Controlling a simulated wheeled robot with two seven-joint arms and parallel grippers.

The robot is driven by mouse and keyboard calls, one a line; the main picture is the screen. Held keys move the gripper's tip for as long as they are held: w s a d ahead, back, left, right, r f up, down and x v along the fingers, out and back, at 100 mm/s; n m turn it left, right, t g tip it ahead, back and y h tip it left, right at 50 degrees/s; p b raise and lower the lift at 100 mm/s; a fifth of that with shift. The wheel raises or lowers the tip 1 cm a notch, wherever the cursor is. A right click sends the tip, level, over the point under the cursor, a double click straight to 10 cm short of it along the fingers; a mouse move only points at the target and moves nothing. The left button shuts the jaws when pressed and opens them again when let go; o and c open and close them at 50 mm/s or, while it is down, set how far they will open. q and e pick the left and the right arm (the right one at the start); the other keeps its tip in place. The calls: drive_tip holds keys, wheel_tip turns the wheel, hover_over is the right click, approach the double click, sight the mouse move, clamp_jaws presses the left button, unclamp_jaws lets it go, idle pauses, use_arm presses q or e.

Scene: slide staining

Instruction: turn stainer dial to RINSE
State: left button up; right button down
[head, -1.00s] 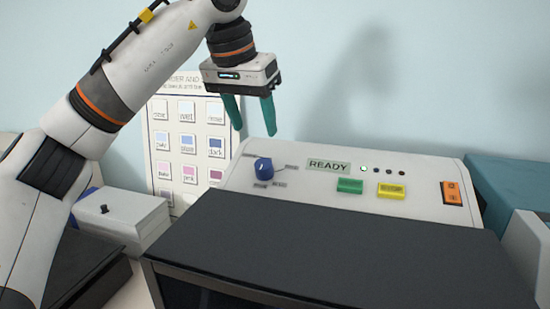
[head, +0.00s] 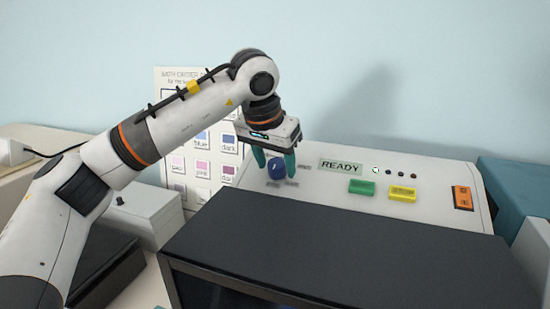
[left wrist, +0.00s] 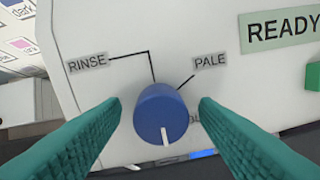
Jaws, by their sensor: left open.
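The blue stainer dial (head: 277,171) is on the sloped panel of the white stainer (head: 330,182). In the left wrist view the dial (left wrist: 163,112) has a white mark pointing down, away from the RINSE label (left wrist: 88,63) at upper left. The PALE label (left wrist: 210,61) is at upper right; another label is partly hidden behind the dial. My left gripper (head: 276,163) is open, its green fingers on either side of the dial. In the left wrist view, gaps show between the dial and both fingertips (left wrist: 160,104). My right gripper is not in view.
A READY display (head: 340,167), a green button (head: 361,188), a yellow button (head: 402,195) and an orange switch (head: 462,198) are right of the dial. A dark lid (head: 340,245) lies in front. A colour chart (head: 175,90) stands behind my left arm.

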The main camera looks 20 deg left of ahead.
use_arm(q)
drive_tip(key=shift+f, duration=0.1)
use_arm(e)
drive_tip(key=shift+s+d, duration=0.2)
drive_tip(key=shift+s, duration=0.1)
use_arm(q)
drive_tip(key=c, duration=1)
drive_tip(key=shift+o, duration=0.2)
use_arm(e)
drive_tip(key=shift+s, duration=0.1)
